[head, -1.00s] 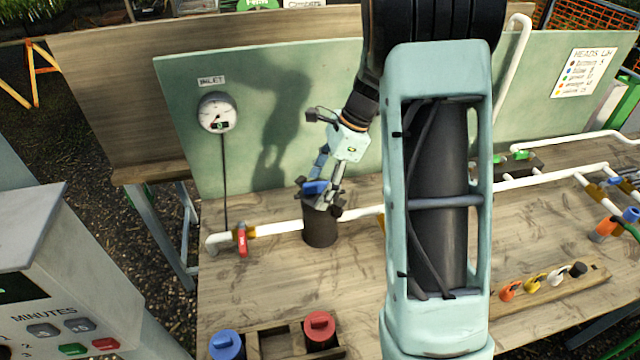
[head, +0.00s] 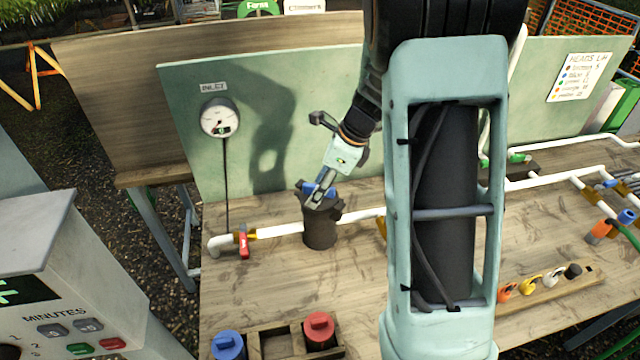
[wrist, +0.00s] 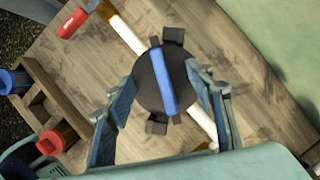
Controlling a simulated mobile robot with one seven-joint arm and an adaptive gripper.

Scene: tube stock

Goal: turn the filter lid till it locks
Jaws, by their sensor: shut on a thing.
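The filter (head: 320,231) is a dark upright canister in the white pipe line, in front of the green panel. Its lid (wrist: 149,84) is a dark disc with a raised blue bar (wrist: 163,82) across the top. Dark lugs (wrist: 173,36) show at the rim in the wrist view. My gripper (head: 320,196) reaches down onto the lid from above. In the wrist view my gripper (wrist: 166,98) has its fingers on opposite sides of the disc, shut on it, with the bar between them. Whether the lugs are engaged cannot be told.
A red valve handle (head: 243,244) is on the white pipe (head: 280,230) left of the filter. A dial gauge (head: 219,118) hangs on the panel behind. A wooden rack (head: 275,341) with blue and red capped canisters stands in front. The bench between is clear.

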